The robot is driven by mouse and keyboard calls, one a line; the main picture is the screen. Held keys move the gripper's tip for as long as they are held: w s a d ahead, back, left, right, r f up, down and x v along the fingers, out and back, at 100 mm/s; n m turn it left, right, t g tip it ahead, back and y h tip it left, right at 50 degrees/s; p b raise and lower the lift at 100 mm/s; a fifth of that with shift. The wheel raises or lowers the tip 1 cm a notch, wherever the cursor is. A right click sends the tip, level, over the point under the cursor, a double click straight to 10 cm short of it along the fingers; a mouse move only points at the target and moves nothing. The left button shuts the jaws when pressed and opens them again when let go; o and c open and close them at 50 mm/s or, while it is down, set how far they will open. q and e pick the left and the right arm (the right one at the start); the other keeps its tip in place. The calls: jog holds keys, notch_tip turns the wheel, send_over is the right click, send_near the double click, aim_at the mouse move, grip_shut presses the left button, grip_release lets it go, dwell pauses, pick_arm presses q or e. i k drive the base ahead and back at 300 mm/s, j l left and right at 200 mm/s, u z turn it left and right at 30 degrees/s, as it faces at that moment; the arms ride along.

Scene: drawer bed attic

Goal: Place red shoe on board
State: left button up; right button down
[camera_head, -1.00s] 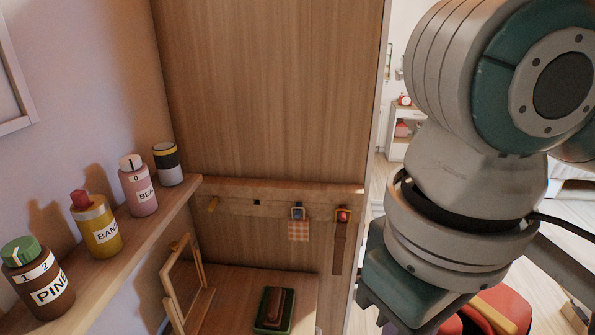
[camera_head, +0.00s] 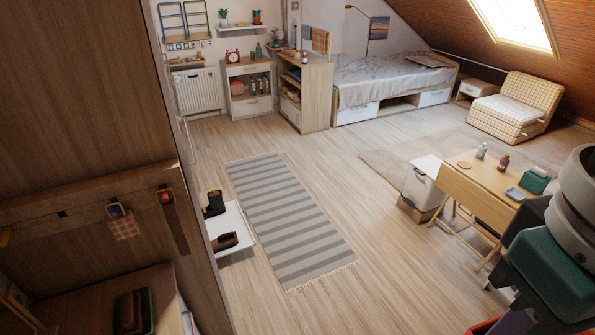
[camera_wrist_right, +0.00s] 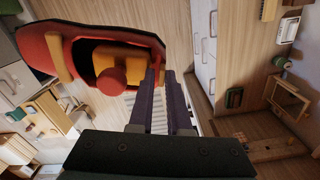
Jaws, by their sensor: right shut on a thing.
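My right gripper (camera_wrist_right: 163,80) is shut on the red shoe (camera_wrist_right: 62,52), which has orange-yellow parts and a dark opening, and holds it in the air. Only a small reddish part under my right arm shows at the bottom right edge of the head view. A white board (camera_head: 237,220) lies low on the floor beside the wooden cabinet. A dark boot (camera_head: 214,204) and a brown-black shoe (camera_head: 224,241) stand on it. My left gripper is not in view.
A grey striped rug (camera_head: 285,215) lies right of the board. The tall wooden panel (camera_head: 80,100) stands close on the left. A folding table (camera_head: 478,192) with bottles stands at the right, beside a white-topped bin (camera_head: 423,180). The floor between rug and table is clear.

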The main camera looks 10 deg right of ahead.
aim_at(214, 226)
jog(key=i+l+z, duration=0.2)
jog(key=z, duration=0.2)
jog(key=i+l+z, duration=0.15)
jog(key=z, duration=0.25)
jog(key=i+z, duration=0.4)
jog(key=i+u, duration=0.4)
jog(key=i, duration=0.15)
jog(key=i+u, duration=0.35)
jog(key=i, duration=0.25)
jog(key=i+l+u, duration=0.4)
jog(key=i, duration=0.15)
jog(key=i+j+u, duration=0.15)
jog(key=i+u, duration=0.15)
jog(key=i, duration=0.45)
jog(key=i+u, duration=0.3)
jog(key=i, duration=0.45)
jog(key=i+z, duration=0.1)
jog(key=i, duration=2.85)
jog(key=u, duration=0.4)
jog(key=i+u, duration=0.1)
jog(key=u, duration=0.65)
jog(key=i+l+u, duration=0.1)
jog(key=u, duration=0.3)
jog(key=j+u, duration=0.1)
jog(key=u, duration=3.1)
